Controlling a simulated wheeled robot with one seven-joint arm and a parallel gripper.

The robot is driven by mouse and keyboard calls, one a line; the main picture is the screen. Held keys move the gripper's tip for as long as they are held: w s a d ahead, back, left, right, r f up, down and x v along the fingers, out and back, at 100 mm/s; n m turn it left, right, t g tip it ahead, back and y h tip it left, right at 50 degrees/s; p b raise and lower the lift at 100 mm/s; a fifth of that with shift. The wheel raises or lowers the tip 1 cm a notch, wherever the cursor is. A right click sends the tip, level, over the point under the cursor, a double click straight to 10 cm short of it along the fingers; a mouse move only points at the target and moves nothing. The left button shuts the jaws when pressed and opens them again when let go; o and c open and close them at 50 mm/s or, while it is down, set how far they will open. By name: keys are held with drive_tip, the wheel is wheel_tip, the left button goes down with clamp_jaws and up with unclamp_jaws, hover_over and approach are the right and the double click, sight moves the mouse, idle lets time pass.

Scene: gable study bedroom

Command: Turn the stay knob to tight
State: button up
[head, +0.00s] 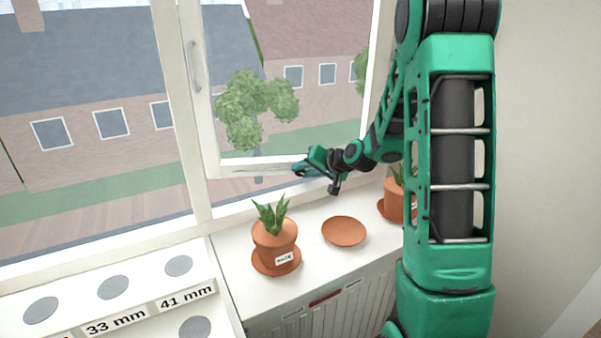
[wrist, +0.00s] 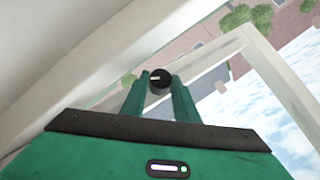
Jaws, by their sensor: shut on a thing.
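The stay knob (wrist: 159,80) is a small dark round knob with a pale mark on its face, seen in the wrist view between the two green fingers. My gripper (wrist: 160,88) is shut on it, one finger on each side. In the head view my gripper (head: 301,169) is at the lower edge of the window sash (head: 262,163), where the knob itself is too small and hidden to make out. The sash stands at an angle to its frame. Any tight or loose marking is not readable.
On the sill below stand a potted plant (head: 275,240) on a saucer, an empty terracotta saucer (head: 344,231) and a second pot (head: 399,207) partly behind my arm. A white board with grey discs and size labels (head: 115,321) lies at the lower left.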

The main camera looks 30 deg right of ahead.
idle(0.4)
drive_tip(key=o, duration=1.1)
drive_tip(key=shift+c, duration=0.2)
drive_tip(key=v, duration=1)
drive_tip(key=shift+s+d, duration=0.15)
drive_tip(key=shift+s, duration=0.15)
drive_tip(key=s+a+f+n+g+h, duration=0.1)
drive_tip(key=s+g, duration=1)
drive_tip(key=s, duration=2.4)
drive_tip(key=shift+a+f+h, duration=0.3)
drive_tip(key=shift+a+h, duration=0.3)
drive_tip(key=shift+a, duration=0.6)
